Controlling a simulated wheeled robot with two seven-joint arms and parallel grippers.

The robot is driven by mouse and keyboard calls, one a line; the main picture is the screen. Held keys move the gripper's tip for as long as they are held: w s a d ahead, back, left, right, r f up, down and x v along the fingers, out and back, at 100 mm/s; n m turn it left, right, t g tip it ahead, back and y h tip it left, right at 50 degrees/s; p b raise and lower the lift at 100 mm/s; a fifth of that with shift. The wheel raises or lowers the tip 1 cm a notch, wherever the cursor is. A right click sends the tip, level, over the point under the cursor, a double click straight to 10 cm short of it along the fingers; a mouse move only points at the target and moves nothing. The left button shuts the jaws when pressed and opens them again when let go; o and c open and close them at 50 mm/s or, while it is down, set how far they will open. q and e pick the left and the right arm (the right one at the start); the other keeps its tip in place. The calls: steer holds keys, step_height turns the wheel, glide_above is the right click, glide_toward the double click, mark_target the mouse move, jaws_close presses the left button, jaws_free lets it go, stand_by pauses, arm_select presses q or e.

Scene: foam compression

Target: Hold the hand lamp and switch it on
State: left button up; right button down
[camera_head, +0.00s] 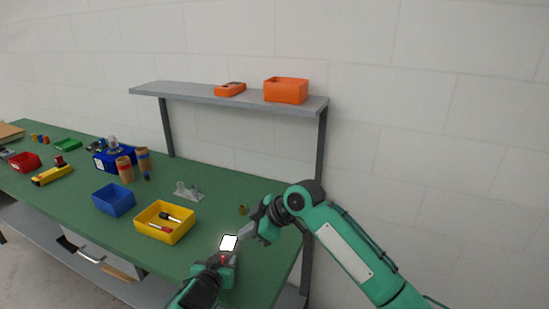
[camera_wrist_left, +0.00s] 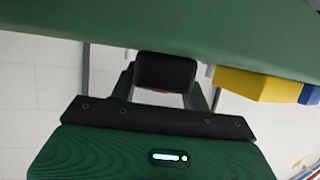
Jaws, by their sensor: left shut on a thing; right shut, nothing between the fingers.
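My left gripper (camera_head: 224,259) is shut on the lamp from below in the picture. In the left wrist view a dark rounded block (camera_wrist_left: 166,72) sits at the gripper's end. My right gripper (camera_head: 246,231) is shut and empty, its tips close to the lamp's right side; I cannot tell whether they touch. No switch is distinguishable.
A yellow bin (camera_head: 165,235) with tools stands left of the lamp on the green bench (camera_head: 190,257), with a blue bin (camera_head: 114,200) beyond it. A grey bracket (camera_head: 188,191) lies behind. A shelf (camera_head: 185,93) above carries an orange box (camera_head: 286,90).

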arm_select(q)
steer(key=o, duration=0.9)
steer(key=shift+s+a+f, duration=0.1)
steer(key=shift+f, duration=0.15)
steer(key=shift+c, duration=0.2)
steer(key=o, duration=0.3)
steer(key=shift+o, duration=0.2)
steer(key=shift+r, duration=0.1)
